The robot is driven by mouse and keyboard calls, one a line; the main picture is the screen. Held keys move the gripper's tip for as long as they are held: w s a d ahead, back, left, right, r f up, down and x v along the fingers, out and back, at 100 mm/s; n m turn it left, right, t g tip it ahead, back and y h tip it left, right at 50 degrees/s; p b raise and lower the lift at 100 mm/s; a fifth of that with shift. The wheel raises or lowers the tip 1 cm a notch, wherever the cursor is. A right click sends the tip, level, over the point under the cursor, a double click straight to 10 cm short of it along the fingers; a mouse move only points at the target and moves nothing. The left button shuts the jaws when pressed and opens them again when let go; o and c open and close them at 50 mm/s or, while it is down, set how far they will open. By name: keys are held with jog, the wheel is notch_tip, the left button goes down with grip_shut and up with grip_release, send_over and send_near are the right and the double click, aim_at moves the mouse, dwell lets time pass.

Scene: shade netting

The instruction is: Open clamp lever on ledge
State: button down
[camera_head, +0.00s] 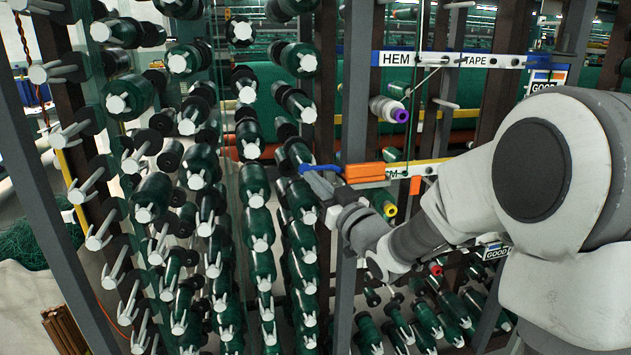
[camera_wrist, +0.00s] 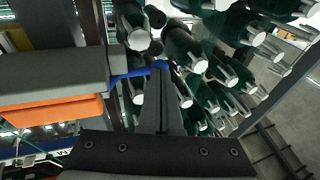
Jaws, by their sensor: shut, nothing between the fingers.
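An orange clamp body (camera_head: 365,172) sits at the left end of a yellow-edged ledge (camera_head: 432,163) among the racks. A blue lever (camera_head: 320,168) reaches left from the clamp. My gripper (camera_head: 313,179) is just below and against or very near the lever; contact cannot be told. In the wrist view my shut, empty fingers (camera_wrist: 160,70) point up the picture, with the blue lever (camera_wrist: 133,73) at their tips. The orange part (camera_wrist: 55,112) of the clamp and a grey block (camera_wrist: 55,78) lie left of the fingers. The fingers hide part of the lever.
Racks of green thread spools (camera_head: 255,215) on pegs fill the left and middle, close to my gripper. A dark post (camera_head: 355,100) stands behind the clamp. A purple-ended spool (camera_head: 400,114) and a white HEM TAPE sign (camera_head: 450,59) are above; a yellow-ended spool (camera_head: 389,208) is below.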

jog(key=shift+w+a+b, duration=0.5)
jog(key=shift+a+b, duration=0.15)
jog(key=shift+b, duration=0.45)
